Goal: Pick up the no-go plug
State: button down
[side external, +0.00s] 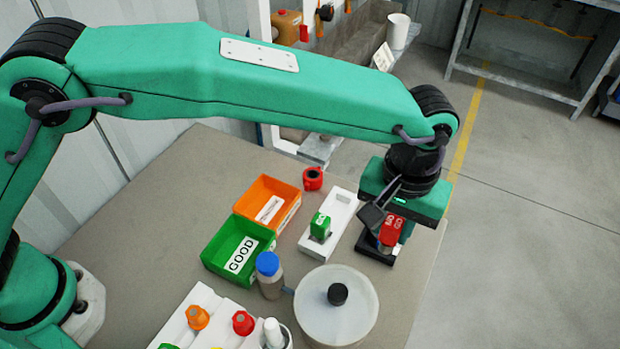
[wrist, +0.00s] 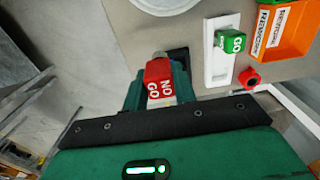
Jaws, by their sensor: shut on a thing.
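The no-go plug is a red block marked NO GO (side external: 391,230), at the right side of the table in the side view. In the wrist view the no-go plug (wrist: 158,78) sits between the green fingers, with a short metallic end at its far side. My gripper (side external: 385,224) is shut on it; the wrist view also shows my gripper (wrist: 158,92) with a finger on either side. A black square piece (side external: 374,249) shows just below the plug. I cannot tell whether the plug touches it.
Left of my gripper is a white holder (side external: 344,210) with the green GO plug (side external: 320,226). Near it are a red ring-like part (side external: 313,178), an orange bin (side external: 287,191), a green GOOD bin (side external: 215,252), a blue-capped bottle (side external: 268,264) and a round pale lidded container (side external: 360,312). The table's right edge is close.

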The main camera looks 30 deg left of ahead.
aim_at(392, 237)
jog(key=shift+s+d+r, duration=0.15)
jog(key=shift+s+r, duration=0.25)
jog(key=shift+s, duration=0.25)
jog(key=shift+s+d+r, duration=0.15)
jog(key=shift+s+r, duration=0.2)
jog(key=shift+s, duration=0.3)
jog(key=shift+s+d+r, duration=0.15)
jog(key=shift+s+r, duration=0.25)
jog(key=shift+s, duration=0.25)
jog(key=shift+w+a, duration=0.1)
jog(key=w+a, duration=0.3)
jog(key=a, duration=0.5)
jog(key=shift+a, duration=0.3)
jog(key=shift+w+f, duration=0.1)
jog(key=w+a+f, duration=0.4)
jog(key=w+f, duration=0.3)
jog(key=w, duration=0.3)
jog(key=shift+w+a, duration=0.2)
jog(key=shift+w, duration=0.1)
jog(key=shift+f, duration=1.95)
jog(key=shift+f, duration=0.1)
